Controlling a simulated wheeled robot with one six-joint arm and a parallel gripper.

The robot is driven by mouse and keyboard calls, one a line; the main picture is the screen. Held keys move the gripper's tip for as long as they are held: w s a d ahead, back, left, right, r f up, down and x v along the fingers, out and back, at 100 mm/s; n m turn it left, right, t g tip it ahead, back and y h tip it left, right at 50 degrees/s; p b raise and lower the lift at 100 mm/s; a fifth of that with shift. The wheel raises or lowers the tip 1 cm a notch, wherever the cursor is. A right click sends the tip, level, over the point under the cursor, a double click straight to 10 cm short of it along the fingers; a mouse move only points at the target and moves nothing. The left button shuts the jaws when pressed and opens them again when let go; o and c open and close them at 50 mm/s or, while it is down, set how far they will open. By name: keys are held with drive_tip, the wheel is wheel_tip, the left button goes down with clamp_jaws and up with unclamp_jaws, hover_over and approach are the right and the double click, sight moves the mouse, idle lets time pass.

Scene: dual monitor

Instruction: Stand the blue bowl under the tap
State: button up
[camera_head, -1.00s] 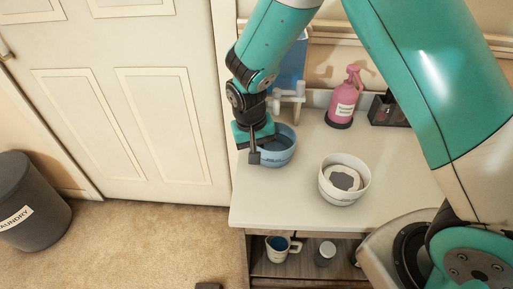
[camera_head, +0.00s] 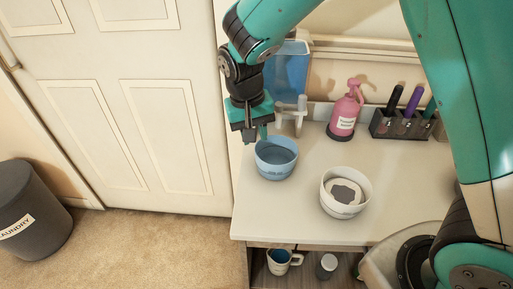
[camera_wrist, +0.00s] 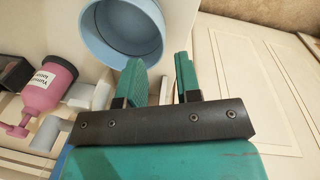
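The blue bowl (camera_head: 270,171) stands upright on the white counter, in front of the blue water container (camera_head: 287,75) and its pale tap (camera_head: 294,118). I cannot tell whether the spout is over the bowl. My gripper (camera_head: 257,137) is above the bowl's back left rim, apart from it. In the wrist view the fingers of my gripper (camera_wrist: 160,68) are spread with nothing between them. The blue bowl (camera_wrist: 97,42) lies beyond the fingertips there, partly cut off by the frame.
A white bowl (camera_head: 345,209) with something grey and white inside stands to the right. A pink pump bottle (camera_head: 345,112) and a dark pen holder (camera_head: 400,126) are at the back. A mug (camera_head: 279,262) and a jar (camera_head: 326,266) sit below the counter (camera_head: 285,220).

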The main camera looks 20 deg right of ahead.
drive_tip(key=s+r+n+y, duration=0.2)
drive_tip(key=s+r+n, duration=0.2)
drive_tip(key=s, duration=0.7)
drive_tip(key=s+r+n+y, duration=0.3)
drive_tip(key=s+r+n, duration=0.1)
drive_tip(key=s+r, duration=0.5)
drive_tip(key=s, duration=0.2)
drive_tip(key=shift+s+a+r+y, duration=0.15)
drive_tip(key=shift+s+r+y, duration=0.1)
drive_tip(key=shift+s+y, duration=0.05)
